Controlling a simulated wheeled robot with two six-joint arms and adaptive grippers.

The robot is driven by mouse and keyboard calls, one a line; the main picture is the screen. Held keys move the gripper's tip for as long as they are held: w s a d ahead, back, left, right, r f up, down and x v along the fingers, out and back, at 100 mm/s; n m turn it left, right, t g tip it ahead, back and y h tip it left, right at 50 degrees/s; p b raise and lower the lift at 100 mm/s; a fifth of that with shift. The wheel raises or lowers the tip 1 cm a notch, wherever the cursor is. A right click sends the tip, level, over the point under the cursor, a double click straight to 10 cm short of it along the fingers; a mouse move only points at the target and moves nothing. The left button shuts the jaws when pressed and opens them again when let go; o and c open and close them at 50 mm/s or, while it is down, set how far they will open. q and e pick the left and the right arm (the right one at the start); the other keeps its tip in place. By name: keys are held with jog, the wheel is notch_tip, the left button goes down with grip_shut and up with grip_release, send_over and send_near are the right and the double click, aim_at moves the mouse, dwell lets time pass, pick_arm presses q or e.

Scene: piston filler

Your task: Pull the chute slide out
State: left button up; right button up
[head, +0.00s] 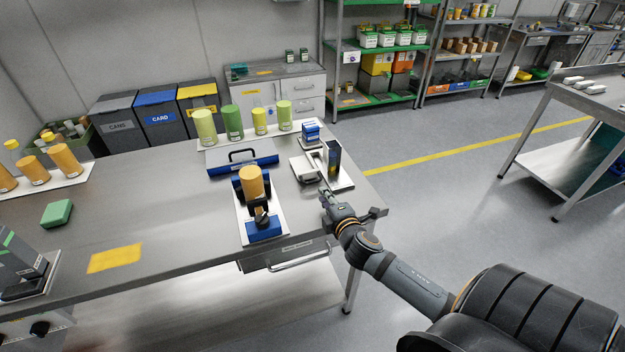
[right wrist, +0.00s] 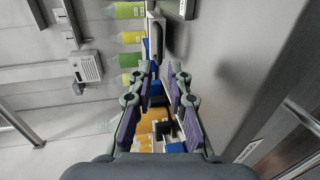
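No part is clearly marked as the chute slide. The likeliest is a small pale frame with a handle (head: 309,168) on the white-based unit at the table's right end, beside a dark upright block (head: 333,158). My right gripper (head: 324,193) is just in front of this unit, over the table's right end. In the right wrist view my right gripper's fingers (right wrist: 162,72) stand apart, with no object visibly held between them. I cannot tell whether a fingertip touches the unit. My left gripper is not in view.
A drawer handle (head: 298,261) juts below the front edge.

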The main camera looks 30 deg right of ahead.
aim_at(314, 181)
jog(key=x, duration=1)
jog(key=shift+a+p, duration=0.1)
jog(key=shift+p, duration=0.25)
grip_shut()
